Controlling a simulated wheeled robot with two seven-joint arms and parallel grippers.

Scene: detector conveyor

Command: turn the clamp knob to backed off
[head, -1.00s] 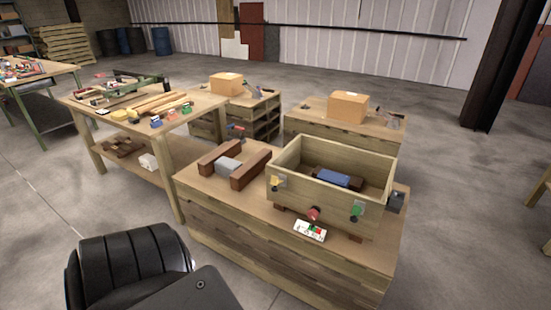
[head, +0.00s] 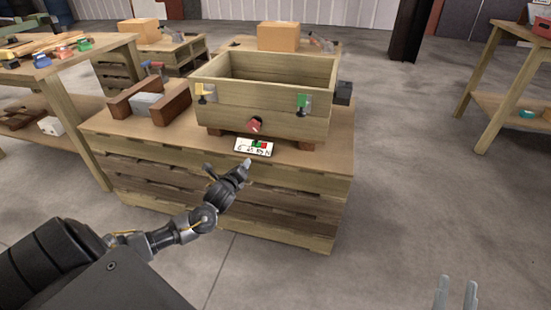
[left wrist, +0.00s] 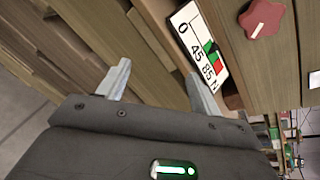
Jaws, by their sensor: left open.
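The red clamp knob (head: 254,125) is low on the front of an open wooden box (head: 275,123). In the left wrist view the lobed knob (left wrist: 262,18) shows at the top right with a short white mark; its exact setting I cannot tell. A white scale plate (head: 253,147) with numbers and green and red patches lies below it, and also shows in the left wrist view (left wrist: 190,30). My left gripper (head: 246,163) is just below the plate, apart from the knob. Its fingers (left wrist: 160,84) are open and empty. My right gripper (head: 456,291) is open at the bottom right.
A yellow-marked fitting (head: 203,92) and a green one (head: 302,103) flank the knob on the box front. A grey block (head: 148,103) between brown blocks sits left on the pallet-like bench (head: 135,140).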

